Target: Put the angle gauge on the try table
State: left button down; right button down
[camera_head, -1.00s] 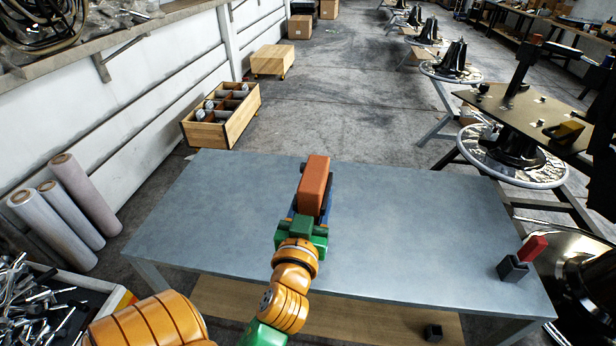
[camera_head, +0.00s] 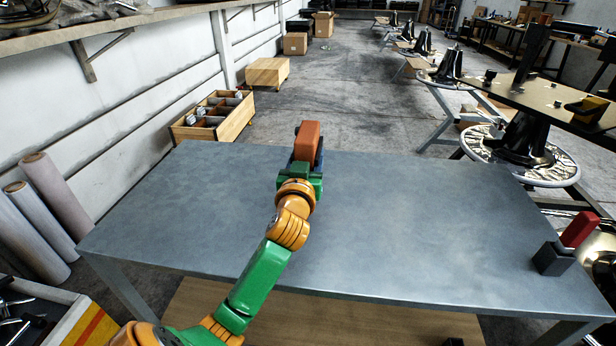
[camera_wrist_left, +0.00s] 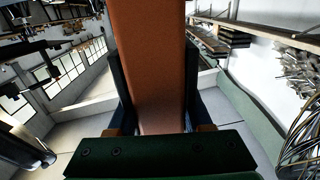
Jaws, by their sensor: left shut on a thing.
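My left gripper (camera_head: 303,170) is shut on an orange-brown block (camera_head: 307,140). I cannot tell for certain that this block is the angle gauge. In the left wrist view the block (camera_wrist_left: 150,65) stands lengthwise between the two dark fingers and runs out of the top of the picture. In the head view the gripper is at the far edge of the grey table (camera_head: 400,215), with the block showing against the floor beyond. A dark flat table (camera_head: 520,100) on a round chair base stands at the right; it may be the try table. My right gripper is not in view.
A yellow and black object (camera_head: 588,108) is on the dark table. A wooden crate (camera_head: 215,118) stands on the floor at left.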

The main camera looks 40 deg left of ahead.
pick_arm(q)
notch_tip(320, 180, down, 3)
jog(key=shift+w+f+b, duration=0.1)
jog(key=shift+f+b, duration=0.1)
jog(key=shift+b, duration=0.15)
jog(key=shift+r, duration=0.1)
jog(key=c, duration=0.8)
grip_release()
jog(key=shift+f, duration=0.2)
jog(key=o, duration=0.5)
jog(key=shift+r, duration=0.1)
jog(key=shift+r, duration=0.1)
jog(key=p+v, duration=0.1)
jog(key=v, duration=1.1)
